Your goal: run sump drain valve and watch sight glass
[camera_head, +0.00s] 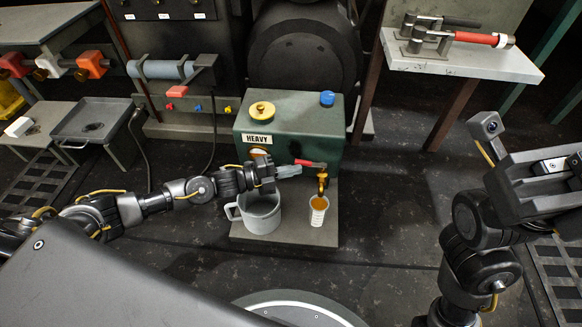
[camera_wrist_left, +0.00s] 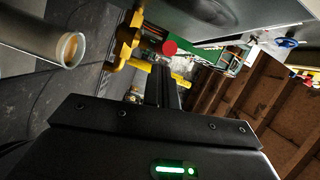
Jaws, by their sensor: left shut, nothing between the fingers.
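A green sump box (camera_head: 290,125) marked HEAVY has a round amber sight glass (camera_head: 258,153) on its front, partly hidden by my left gripper. A brass drain valve (camera_head: 322,181) with a red lever (camera_head: 309,163) sticks out at its lower right. A pale measuring cup (camera_head: 319,217) below the spout shows amber liquid at its top; I cannot tell whether a stream is running. My left gripper (camera_head: 293,170) is shut and empty, just left of the valve. Its closed fingers (camera_wrist_left: 165,86) also show in the left wrist view. My right gripper (camera_head: 550,180) is raised at the right, its jaws unclear.
A grey mug (camera_head: 260,213) stands left of the cup, under my left gripper, on the grey base plate (camera_head: 290,236). The box carries a yellow cap (camera_head: 262,110) and a blue cap (camera_head: 327,98). Floor between box and right arm is clear.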

